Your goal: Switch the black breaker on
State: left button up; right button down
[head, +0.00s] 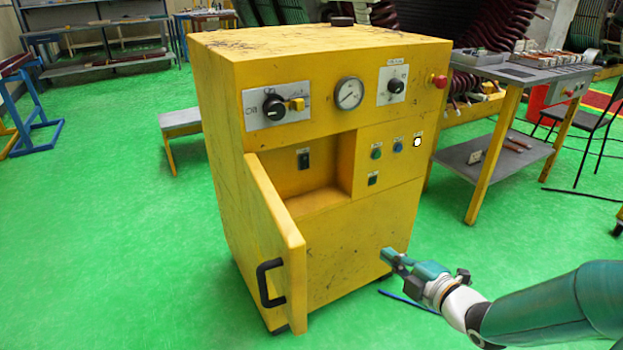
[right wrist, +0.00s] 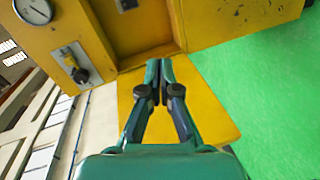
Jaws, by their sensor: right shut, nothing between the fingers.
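The yellow cabinet (head: 330,240) stands in the middle of the head view with its hinged door (head: 278,240) swung open toward me. A small black breaker (head: 303,160) sits on the back wall of the open recess. Its lever position is too small to tell. My right gripper (head: 388,256) is shut and empty, low in front of the cabinet's right side, apart from the breaker and below it. It also shows in the right wrist view (right wrist: 160,75), fingers together. My left gripper is not in view.
The door's black handle (head: 270,283) sticks out at the front left. A gauge (head: 348,93), rotary switches (head: 274,107) and a red button (head: 439,81) are on the upper panel. A grey table (head: 520,75) stands at the right. Green floor is open left of the cabinet.

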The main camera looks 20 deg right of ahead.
aim_at(304, 161)
jog(key=i, duration=0.9)
jog(key=u, duration=0.05)
